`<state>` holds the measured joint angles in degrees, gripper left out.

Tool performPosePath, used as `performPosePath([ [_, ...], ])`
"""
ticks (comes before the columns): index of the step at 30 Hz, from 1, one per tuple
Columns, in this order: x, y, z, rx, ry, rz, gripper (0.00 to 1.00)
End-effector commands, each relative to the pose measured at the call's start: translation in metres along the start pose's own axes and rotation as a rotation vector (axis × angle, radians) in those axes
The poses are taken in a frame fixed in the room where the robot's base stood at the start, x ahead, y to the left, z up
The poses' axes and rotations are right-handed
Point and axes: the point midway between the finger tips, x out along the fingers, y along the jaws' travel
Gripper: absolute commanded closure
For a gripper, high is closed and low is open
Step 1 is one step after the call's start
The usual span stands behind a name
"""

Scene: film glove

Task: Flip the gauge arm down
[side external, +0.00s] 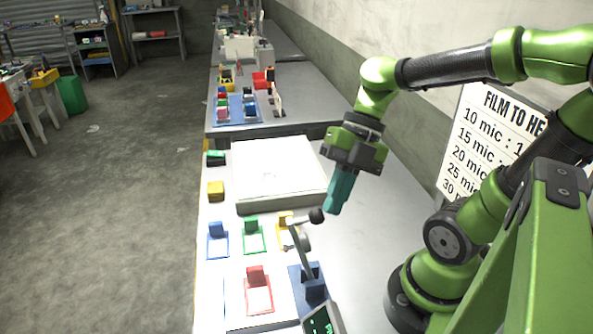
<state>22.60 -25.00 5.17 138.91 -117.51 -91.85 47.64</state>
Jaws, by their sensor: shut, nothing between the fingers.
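The gauge arm (301,247) is a thin grey lever with a dark round knob (316,215) at its upper end. It stands raised and leans slightly left above a dark blue gauge base (313,287) on the near part of the table. A small display with green digits (321,323) sits in front of the base, cut off by the lower edge. My gripper (333,211) has teal fingers, shut and empty, pointing down. In the picture the fingertips are just right of the knob; I cannot tell whether they touch it.
A large white box (280,170) stands behind the gauge. Blue (217,240), green (253,236), yellow (285,229) and red (258,288) holders stand left of it. A film chart (495,135) leans at the wall. The grey table (375,225) is clear to the right of the gauge.

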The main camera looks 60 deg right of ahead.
Motion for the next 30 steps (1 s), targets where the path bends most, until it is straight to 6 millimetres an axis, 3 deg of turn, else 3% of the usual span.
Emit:
performPosePath([
  [11, 0.005, 0.017, -0.001, 0.049, -0.023, -0.153, 1.0],
  [14, 0.009, 0.028, -0.001, 0.087, -0.04, -0.258, 1.0],
  [20, 0.023, 0.055, -0.002, 0.091, -0.04, -0.258, 1.0],
  [30, 0.063, 0.104, 0.004, 0.092, -0.039, -0.257, 1.0],
])
